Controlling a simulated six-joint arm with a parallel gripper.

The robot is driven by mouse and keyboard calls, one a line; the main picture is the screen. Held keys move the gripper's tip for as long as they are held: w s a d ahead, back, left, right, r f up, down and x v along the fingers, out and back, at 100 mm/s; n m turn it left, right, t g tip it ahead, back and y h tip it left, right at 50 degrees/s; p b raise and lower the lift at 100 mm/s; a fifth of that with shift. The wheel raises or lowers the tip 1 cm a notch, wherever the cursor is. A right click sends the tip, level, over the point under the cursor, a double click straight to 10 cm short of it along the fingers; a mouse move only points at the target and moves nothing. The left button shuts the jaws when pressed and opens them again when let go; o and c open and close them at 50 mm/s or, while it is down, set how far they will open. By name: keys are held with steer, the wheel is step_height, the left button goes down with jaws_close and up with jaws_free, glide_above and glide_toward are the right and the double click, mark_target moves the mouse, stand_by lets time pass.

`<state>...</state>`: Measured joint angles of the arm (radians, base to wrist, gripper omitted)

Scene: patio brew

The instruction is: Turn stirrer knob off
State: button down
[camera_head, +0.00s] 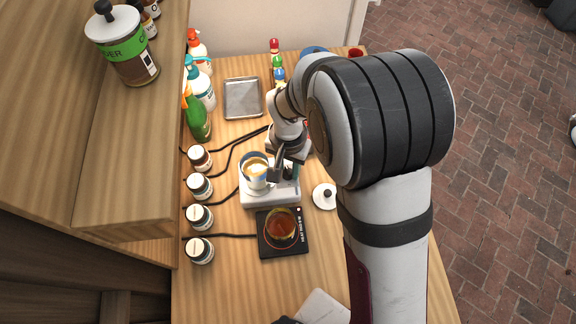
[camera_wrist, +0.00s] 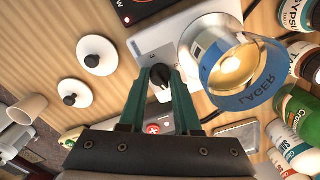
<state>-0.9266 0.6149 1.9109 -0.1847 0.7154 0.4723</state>
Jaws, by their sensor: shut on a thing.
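The stirrer is a white plate-like device (camera_head: 262,199) on the wooden table in the head view; its white body (camera_wrist: 157,43) also shows in the wrist view. A lager beaker (camera_head: 255,172) with a blue label stands on it, and it shows large at right in the wrist view (camera_wrist: 232,68). My gripper (camera_wrist: 160,74) has its green fingers on both sides of the small black stirrer knob (camera_wrist: 160,80), shut on it. In the head view my gripper (camera_head: 283,170) is beside the beaker, and the knob is mostly hidden.
A white lid (camera_head: 325,196) lies to the right. Several jars and bottles line the left edge. A metal tray (camera_head: 243,98) lies behind. A raised shelf (camera_head: 135,150) is at left.

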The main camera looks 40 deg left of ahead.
mark_target(288, 170)
steer(key=n, duration=1.4)
stand_by(0.5)
steer(key=c, duration=0.6)
jaws_free()
step_height(288, 170, up, 16)
